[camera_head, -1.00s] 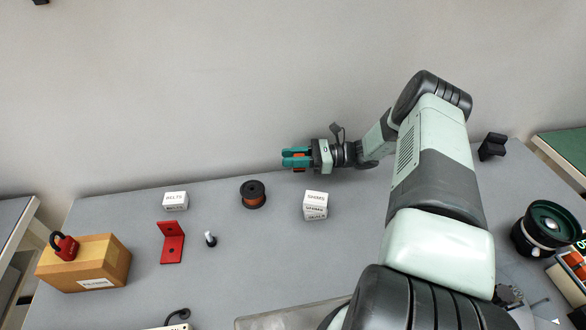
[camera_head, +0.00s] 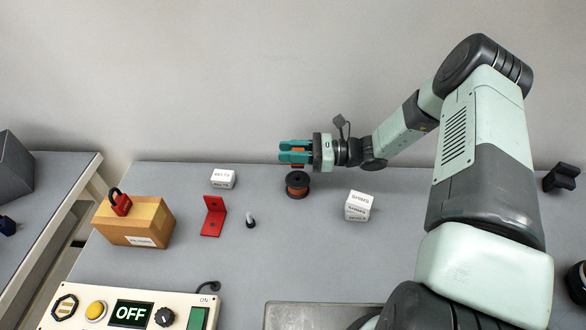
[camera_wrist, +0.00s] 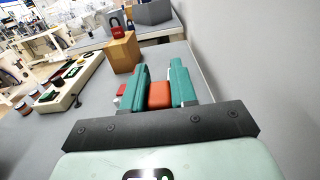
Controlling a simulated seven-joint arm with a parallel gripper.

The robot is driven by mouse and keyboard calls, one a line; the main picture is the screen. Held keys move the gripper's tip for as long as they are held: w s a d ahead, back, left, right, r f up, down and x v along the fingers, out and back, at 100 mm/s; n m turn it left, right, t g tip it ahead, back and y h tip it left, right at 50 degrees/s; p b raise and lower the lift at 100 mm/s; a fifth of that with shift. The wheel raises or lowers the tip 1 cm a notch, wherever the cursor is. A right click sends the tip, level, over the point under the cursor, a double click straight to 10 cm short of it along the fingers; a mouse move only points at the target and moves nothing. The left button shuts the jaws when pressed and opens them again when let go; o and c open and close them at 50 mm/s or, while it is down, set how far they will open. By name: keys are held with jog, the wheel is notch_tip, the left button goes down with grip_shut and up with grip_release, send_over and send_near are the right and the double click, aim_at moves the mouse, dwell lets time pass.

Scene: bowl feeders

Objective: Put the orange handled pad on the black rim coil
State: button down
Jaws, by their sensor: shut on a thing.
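My gripper (camera_head: 295,152) has teal fingers shut on the orange handled pad (camera_wrist: 159,95). In the head view only a little orange shows between the fingers; in the wrist view an orange block fills the gap. The black rim coil (camera_head: 297,186), a spool with black rims and a copper-orange winding, stands upright on the grey table. In the head view my gripper appears just above and behind the coil, apart from it. The gripper's exact height is hard to tell. I cannot make out the coil in the wrist view.
A white SHIMS box (camera_head: 357,206) stands right of the coil, and a BELTS box (camera_head: 222,179) left. A red bracket (camera_head: 212,218), a small dark peg (camera_head: 250,221) and a wooden box (camera_head: 134,222) bearing a red padlock (camera_head: 121,204) lie further left. A control panel (camera_head: 72,305) is in front.

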jog(key=shift+f, duration=2.7)
jog(key=shift+f, duration=0.15)
jog(key=c, duration=0.9)
grip_release()
jog(key=shift+r, duration=0.2)
jog(key=d, duration=1.2)
